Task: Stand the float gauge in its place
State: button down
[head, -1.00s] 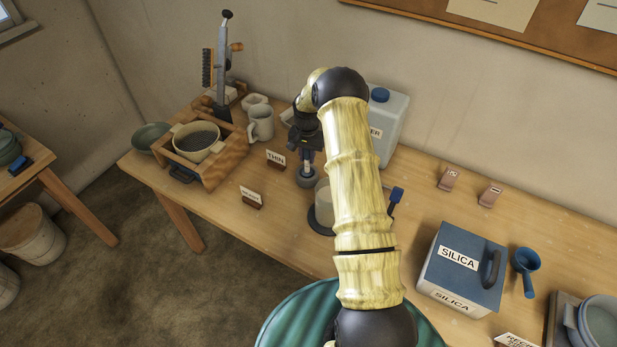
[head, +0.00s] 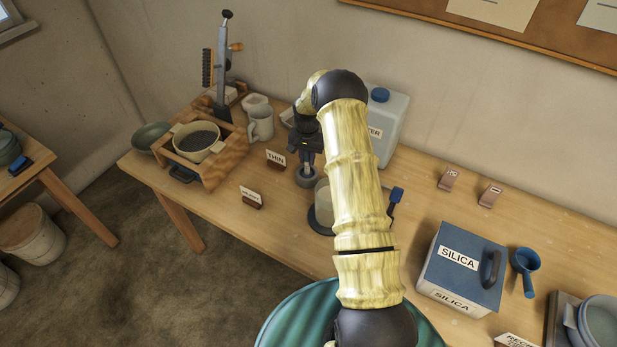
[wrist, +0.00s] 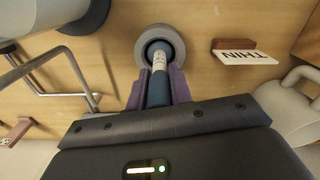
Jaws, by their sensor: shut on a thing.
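The float gauge (wrist: 158,88) is a slim blue rod with a pale, marked section towards its far end. My gripper (wrist: 152,92) is shut on it, with a purple finger on each side. A round grey holder with a dark hole (wrist: 179,43) stands on the table straight beyond the fingers; the gauge's far end lines up with the hole and looks to be in or just over it, and I cannot tell how deep. In the head view my gripper (head: 306,152) is just above the grey holder (head: 306,179), with the gauge roughly upright and mostly hidden.
A THIN sign (head: 276,159) and a mug (head: 261,124) stand left of the holder. A wooden frame with a sieve bowl (head: 198,142) is further left. A white jug (head: 390,125) stands behind my arm. A SILICA box (head: 462,268) is at the right.

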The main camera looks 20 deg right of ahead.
jog(key=shift+f, duration=0.2)
jog(key=shift+c, duration=1.9)
grip_release()
jog(key=shift+o, duration=0.5)
jog(key=shift+o, duration=1.4)
